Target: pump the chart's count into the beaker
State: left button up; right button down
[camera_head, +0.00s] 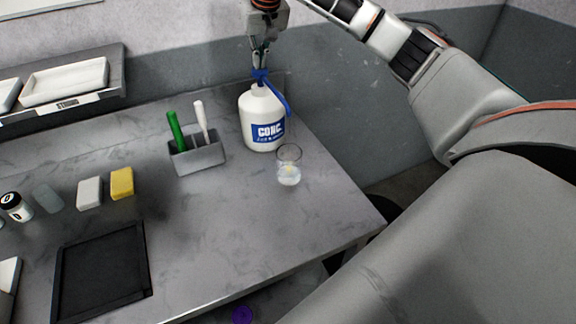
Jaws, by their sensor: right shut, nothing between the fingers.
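A white pump bottle (259,116) with a blue label reading "CONC." stands upright at the back right of the table. Its blue pump head (261,76) has a spout that curves down to the right. A clear beaker (289,166) stands in front of the bottle, below the spout, with a little pale liquid at its bottom. My right gripper (261,64) points down with shut fingers directly over the pump head; I cannot tell whether they touch it. My left gripper is out of view. No chart can be made out.
A grey holder (197,157) with a green and a white marker stands left of the bottle. A yellow block (122,183), a white block (90,193) and a black tray (101,272) lie further left. A shelf (122,83) holds white trays. The table's front right is clear.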

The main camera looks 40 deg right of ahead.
jog(key=shift+f, duration=0.55)
jog(key=shift+r, duration=2.4)
jog(key=shift+f, duration=0.1)
jog(key=shift+f, duration=2.3)
jog(key=shift+r, duration=2.4)
jog(key=shift+f, duration=0.15)
